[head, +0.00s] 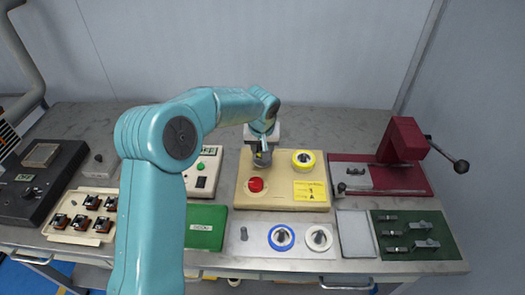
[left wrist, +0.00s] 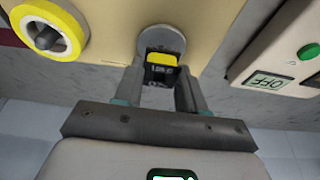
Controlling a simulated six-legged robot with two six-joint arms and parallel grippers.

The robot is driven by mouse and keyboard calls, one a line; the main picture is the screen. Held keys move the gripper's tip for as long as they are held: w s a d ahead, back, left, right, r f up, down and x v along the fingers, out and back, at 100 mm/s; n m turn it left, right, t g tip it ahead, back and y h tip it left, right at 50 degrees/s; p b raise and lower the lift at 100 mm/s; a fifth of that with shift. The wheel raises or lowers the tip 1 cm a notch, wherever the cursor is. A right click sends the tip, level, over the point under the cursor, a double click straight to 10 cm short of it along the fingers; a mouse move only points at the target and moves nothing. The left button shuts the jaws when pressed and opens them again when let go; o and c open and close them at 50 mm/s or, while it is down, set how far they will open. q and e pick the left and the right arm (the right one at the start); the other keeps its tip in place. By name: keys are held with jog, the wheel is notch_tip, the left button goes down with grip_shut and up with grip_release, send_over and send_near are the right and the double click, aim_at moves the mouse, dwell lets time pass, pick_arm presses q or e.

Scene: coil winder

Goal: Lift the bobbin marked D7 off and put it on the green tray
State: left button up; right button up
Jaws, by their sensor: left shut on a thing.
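My left gripper (head: 262,158) reaches down over the beige winder board (head: 275,200). In the left wrist view its fingers (left wrist: 158,88) are shut on a small black piece with a yellow top (left wrist: 161,60), in front of a round grey disc (left wrist: 161,40). A yellow-rimmed bobbin (head: 303,160) sits beside it on the board; it also shows in the wrist view (left wrist: 70,38). A blue-rimmed bobbin (head: 281,237) and a white one (head: 319,237) sit on a pale plate in front. No D7 mark is readable. A bright green tray (head: 205,240) with a small label lies front left.
A red button (head: 256,185) and a yellow label (head: 310,190) are on the board. A bare peg (head: 244,233) stands on the pale plate. A box with a green button (head: 201,166) is left; a dark red press (head: 402,145) and a dark green board (head: 390,217) are right.

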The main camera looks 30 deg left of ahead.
pick_arm(q)
notch_tip(320, 180, up, 19)
jog(key=p, duration=0.1)
jog(key=shift+f+p, duration=0.2)
jog(key=shift+p, duration=0.15)
